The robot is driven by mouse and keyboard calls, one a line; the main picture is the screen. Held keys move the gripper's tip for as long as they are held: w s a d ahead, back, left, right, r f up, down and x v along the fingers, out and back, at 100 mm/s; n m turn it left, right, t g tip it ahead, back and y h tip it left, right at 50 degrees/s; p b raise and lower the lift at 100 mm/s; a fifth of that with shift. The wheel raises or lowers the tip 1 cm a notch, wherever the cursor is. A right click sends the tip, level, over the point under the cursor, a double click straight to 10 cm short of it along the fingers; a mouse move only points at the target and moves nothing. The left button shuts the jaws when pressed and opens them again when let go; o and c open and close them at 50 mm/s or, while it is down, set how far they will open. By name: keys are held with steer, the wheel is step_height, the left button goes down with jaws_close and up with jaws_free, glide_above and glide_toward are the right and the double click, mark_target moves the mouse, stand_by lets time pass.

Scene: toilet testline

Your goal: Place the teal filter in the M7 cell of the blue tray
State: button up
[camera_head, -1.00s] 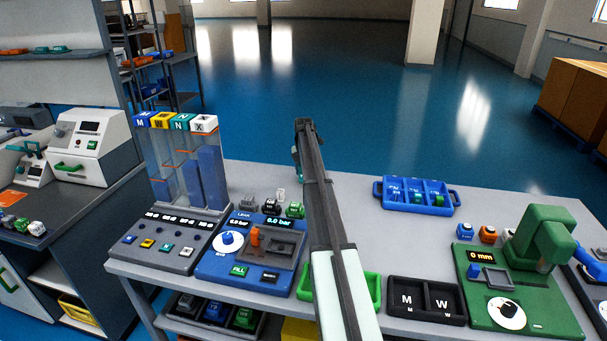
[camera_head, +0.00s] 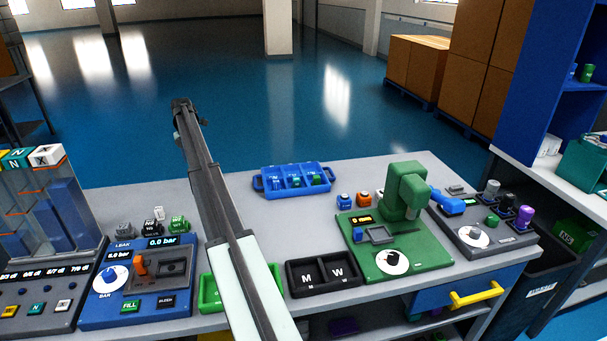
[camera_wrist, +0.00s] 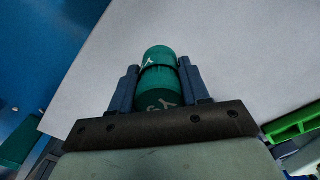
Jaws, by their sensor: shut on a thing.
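The teal filter (camera_wrist: 160,75) is between the fingers of my gripper (camera_wrist: 159,85) in the wrist view, and the gripper is shut on it. Pale letters show on the filter but are only partly readable. In the head view my gripper (camera_head: 181,106) is at the far end of my raised arm, left of the blue tray, and the filter is hard to make out there. The blue tray (camera_head: 256,183) lies at the back of the table. It has several cells with labels too small to read surely, and small items sit in some of them.
A green tray (camera_head: 210,290) is partly hidden by my arm. A black M/W bin (camera_head: 322,291) stands beside it. A green press station (camera_head: 350,255) is to the right, a blue leak tester (camera_head: 100,300) to the left. Table space (camera_head: 260,230) before the blue tray is clear.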

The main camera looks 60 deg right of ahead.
steer(key=s+d+m, duration=0.4)
steer(key=s+d, duration=2.9)
steer(key=d, duration=0.1)
steer(key=shift+s+d+f, duration=0.1)
steer(key=shift+d+f, duration=0.05)
steer(key=shift+f, duration=4.4)
steer(key=shift+f, duration=0.1)
steer(key=o, duration=0.8)
step_height(320, 180, up, 12)
